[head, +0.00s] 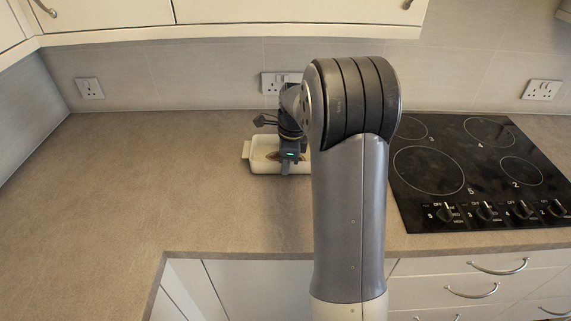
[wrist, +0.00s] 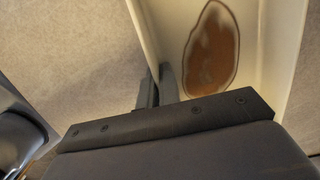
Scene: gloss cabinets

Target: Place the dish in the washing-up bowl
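The dish (head: 262,163) is a cream, oblong baking dish with a tab handle at its left end. It appears to rest upright on the worktop near the back wall, left of the hob. The wrist view shows its pale inside (wrist: 265,50) with a brown stain. My gripper (head: 289,168) points down at the dish's near side. In the wrist view its two fingers (wrist: 157,86) are close together, one on each side of the dish's wall, and look closed on it. My arm hides the dish's right end. No washing-up bowl is in view.
The black hob (head: 470,170) with control knobs lies to the right. The worktop (head: 150,175) is clear on the left. Wall sockets (head: 89,88) line the tiled back wall. Cupboards (head: 240,12) hang above, and drawers (head: 480,285) sit under the front edge.

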